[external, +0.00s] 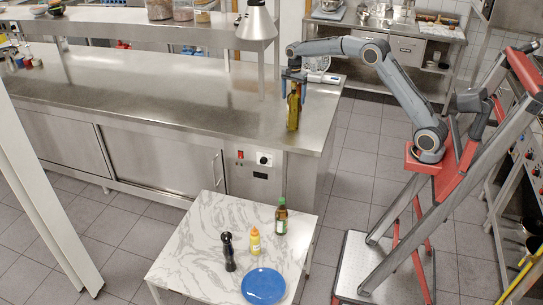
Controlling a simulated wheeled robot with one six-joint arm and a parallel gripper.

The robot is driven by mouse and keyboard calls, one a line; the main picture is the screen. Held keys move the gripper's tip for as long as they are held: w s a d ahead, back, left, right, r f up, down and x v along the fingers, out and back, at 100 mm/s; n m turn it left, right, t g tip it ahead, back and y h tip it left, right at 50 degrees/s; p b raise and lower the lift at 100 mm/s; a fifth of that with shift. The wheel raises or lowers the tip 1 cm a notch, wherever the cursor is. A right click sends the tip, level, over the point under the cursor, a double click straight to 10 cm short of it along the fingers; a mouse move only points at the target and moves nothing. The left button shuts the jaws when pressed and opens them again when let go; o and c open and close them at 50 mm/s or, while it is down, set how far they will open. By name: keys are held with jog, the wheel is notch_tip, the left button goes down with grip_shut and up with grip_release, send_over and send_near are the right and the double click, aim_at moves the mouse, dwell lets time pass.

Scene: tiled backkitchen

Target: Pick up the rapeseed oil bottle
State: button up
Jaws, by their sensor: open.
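A tall olive-yellow oil bottle (293,112) stands upright near the right end of the steel counter. My gripper (294,88) points down over it, with its blue-grey fingers open on either side of the bottle's upper part. I cannot tell whether the fingers touch it. A second bottle, dark green with a pale label (281,218), stands on the marble table. The labels are too small to read, so I cannot confirm from them which bottle holds rapeseed oil.
The marble table (200,250) also holds a yellow squeeze bottle (255,241), a black pepper mill (228,251) and a blue plate (263,287). A lamp (255,22) hangs left of my gripper. A scale (318,68) lies behind it. The counter (180,95) is largely clear leftward.

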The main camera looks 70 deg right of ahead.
grip_shut()
dwell(0.3)
jog(key=shift+r, duration=0.1)
